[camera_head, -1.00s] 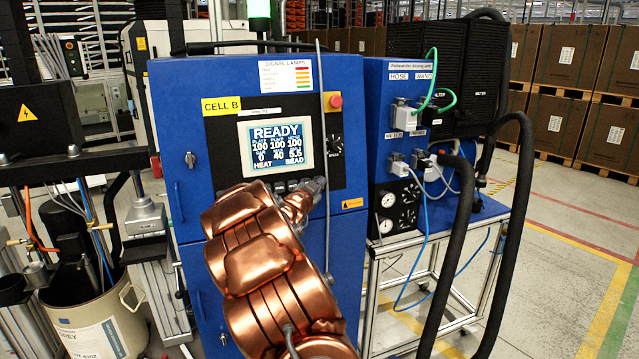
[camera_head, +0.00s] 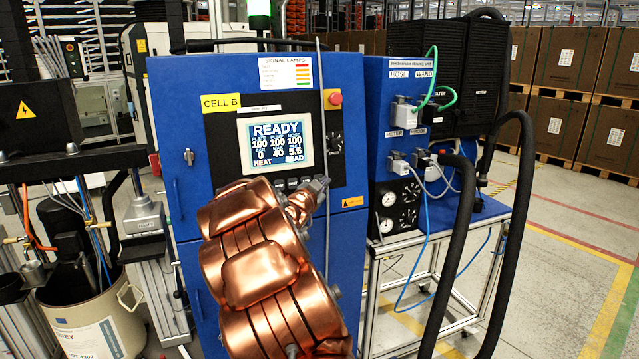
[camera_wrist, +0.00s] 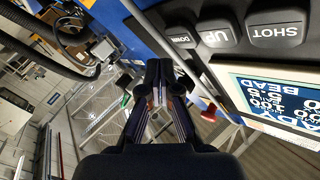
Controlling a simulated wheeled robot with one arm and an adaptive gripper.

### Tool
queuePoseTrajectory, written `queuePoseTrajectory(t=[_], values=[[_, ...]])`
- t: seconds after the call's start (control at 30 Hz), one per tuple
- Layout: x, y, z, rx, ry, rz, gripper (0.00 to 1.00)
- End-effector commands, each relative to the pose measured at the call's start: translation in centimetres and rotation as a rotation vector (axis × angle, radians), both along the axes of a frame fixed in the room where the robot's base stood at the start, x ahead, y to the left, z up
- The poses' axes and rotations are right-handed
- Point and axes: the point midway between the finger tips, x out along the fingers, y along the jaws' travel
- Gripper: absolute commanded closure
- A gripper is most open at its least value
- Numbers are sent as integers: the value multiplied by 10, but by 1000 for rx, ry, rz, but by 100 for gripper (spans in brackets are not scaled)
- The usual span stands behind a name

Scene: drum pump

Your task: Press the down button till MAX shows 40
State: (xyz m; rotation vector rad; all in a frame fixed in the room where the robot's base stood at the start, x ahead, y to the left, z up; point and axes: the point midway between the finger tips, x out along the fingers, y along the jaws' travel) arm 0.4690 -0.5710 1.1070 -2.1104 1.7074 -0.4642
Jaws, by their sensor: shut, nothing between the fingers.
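The blue CELL B cabinet (camera_head: 340,240) carries a lit screen (camera_head: 275,144). It reads READY, with 100, 100, 100 on top and 0, 40, 5.5 below; the middle lower value is 40, its small label blurred. In the wrist view, the DOWN button (camera_wrist: 181,40) sits beside the UP button (camera_wrist: 217,38) and the SHOT button (camera_wrist: 274,32). My gripper (camera_head: 320,185) is at the right end of the button row below the screen. In the wrist view my gripper (camera_wrist: 165,68) is shut and empty, its tips just below the DOWN button; contact cannot be told.
A grey vertical rod (camera_head: 324,130) runs down the panel close to my gripper. A red knob (camera_head: 335,99) is above right. Black hoses (camera_head: 462,250) hang from the right unit. A pail (camera_head: 100,325) stands at left. Floor at far right is clear.

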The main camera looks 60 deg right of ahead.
Motion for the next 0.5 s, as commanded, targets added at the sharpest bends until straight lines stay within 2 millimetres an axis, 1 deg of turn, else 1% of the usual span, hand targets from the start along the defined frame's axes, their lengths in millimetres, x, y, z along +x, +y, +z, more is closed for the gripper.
queuePoseTrajectory(t=[0.3, 0.5], values=[[-22, 14, 2, 0, 0, -1, 100], [-31, 21, 7, -1, -2, 0, 100]])
